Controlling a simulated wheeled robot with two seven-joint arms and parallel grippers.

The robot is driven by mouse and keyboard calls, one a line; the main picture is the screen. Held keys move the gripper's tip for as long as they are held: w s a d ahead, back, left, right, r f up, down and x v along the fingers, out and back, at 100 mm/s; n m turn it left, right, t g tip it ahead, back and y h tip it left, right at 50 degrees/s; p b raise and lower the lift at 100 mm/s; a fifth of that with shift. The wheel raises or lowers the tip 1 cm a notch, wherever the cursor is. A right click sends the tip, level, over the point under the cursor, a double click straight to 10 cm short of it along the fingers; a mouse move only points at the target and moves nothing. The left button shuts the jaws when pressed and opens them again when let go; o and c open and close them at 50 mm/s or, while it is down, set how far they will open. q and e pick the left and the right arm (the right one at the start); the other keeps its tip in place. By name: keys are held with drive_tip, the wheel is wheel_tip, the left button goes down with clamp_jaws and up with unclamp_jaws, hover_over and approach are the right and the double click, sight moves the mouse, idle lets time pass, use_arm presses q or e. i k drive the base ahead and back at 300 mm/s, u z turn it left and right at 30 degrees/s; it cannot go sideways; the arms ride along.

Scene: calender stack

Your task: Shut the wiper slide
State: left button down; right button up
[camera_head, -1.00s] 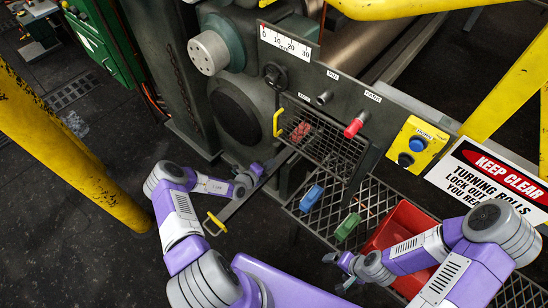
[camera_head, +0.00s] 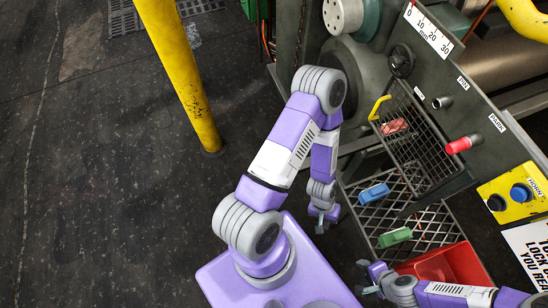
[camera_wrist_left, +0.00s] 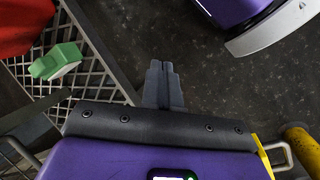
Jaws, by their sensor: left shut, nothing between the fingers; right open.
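The wiper slide, a flat bar with a yellow end handle, cannot be made out with certainty now; my left arm covers much of its place beside the machine in the head view. My left gripper (camera_head: 325,216) points down just left of the mesh shelf. It is shut and empty; its closed fingers (camera_wrist_left: 164,82) show over dark floor in the left wrist view. A yellow sliver (camera_wrist_left: 262,152) shows beside its body there, but I cannot tell what it belongs to. My right gripper (camera_head: 370,279) is open and empty, left of the red bin.
The mesh shelf (camera_head: 362,211) holds a blue block (camera_head: 374,193), a green block (camera_head: 394,237) and a red bin (camera_head: 455,262). A mesh guard with a yellow handle (camera_head: 377,107) stands above.

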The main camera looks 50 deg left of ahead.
sight(363, 144)
drive_tip(key=k, duration=1.25)
drive_tip(key=u, duration=0.3)
drive_tip(key=i, duration=0.7)
drive_tip(key=z, duration=0.15)
